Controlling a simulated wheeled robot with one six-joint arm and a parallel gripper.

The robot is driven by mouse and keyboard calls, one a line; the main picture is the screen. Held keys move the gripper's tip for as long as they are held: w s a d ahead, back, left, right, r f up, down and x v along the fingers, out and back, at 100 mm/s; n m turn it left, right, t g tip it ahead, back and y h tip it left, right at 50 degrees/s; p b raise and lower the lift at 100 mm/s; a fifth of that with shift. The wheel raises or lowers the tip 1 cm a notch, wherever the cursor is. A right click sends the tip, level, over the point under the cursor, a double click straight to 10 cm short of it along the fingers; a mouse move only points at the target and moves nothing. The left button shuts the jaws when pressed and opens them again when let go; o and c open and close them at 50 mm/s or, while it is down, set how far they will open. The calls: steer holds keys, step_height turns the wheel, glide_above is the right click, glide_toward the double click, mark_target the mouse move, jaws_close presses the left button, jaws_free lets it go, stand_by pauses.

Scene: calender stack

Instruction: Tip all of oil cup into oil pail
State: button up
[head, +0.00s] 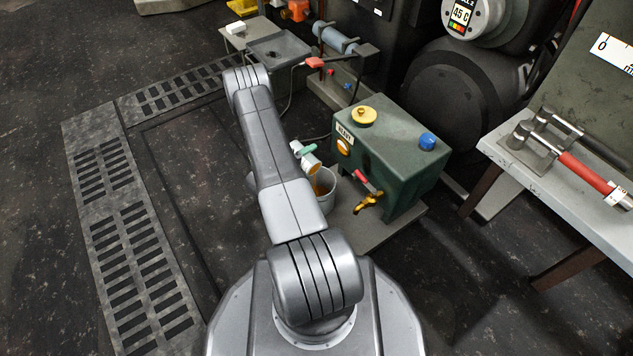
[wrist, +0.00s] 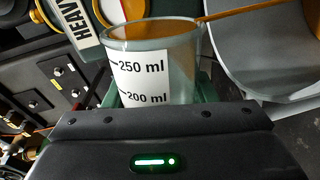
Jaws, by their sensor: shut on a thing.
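The oil cup (wrist: 185,60) is a clear cup with a white label marked 250 ml and 200 ml. My gripper (head: 305,151) is shut on it, with green fingers at its sides in the wrist view. The cup (head: 311,164) is tilted over the oil pail (head: 331,199). Amber oil shows inside the cup, and a thin stream runs off its rim toward the pail, which also shows in the wrist view (wrist: 262,75). The pail is a grey open bucket, partly hidden behind my arm. The oil level in the cup is hard to tell.
A green tank (head: 402,165) marked HEAVY, with a yellow cap (head: 363,116), a blue cap (head: 428,141) and a brass tap (head: 368,202), stands right beside the pail. A grey bench (head: 560,180) with a red-handled tool is at the right. Floor grating (head: 130,240) lies left.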

steer(key=shift+r+n+p, duration=0.3)
steer(key=shift+r+p, duration=0.15)
steer(key=shift+p, duration=0.2)
steer(key=shift+w+a+f+n, duration=0.15)
steer(key=shift+f+n, duration=0.05)
steer(key=shift+n, duration=0.4)
steer(key=shift+f+n+g, duration=0.3)
steer(key=shift+f+n, duration=0.15)
steer(key=shift+n, duration=0.05)
steer(key=shift+w+a, duration=0.1)
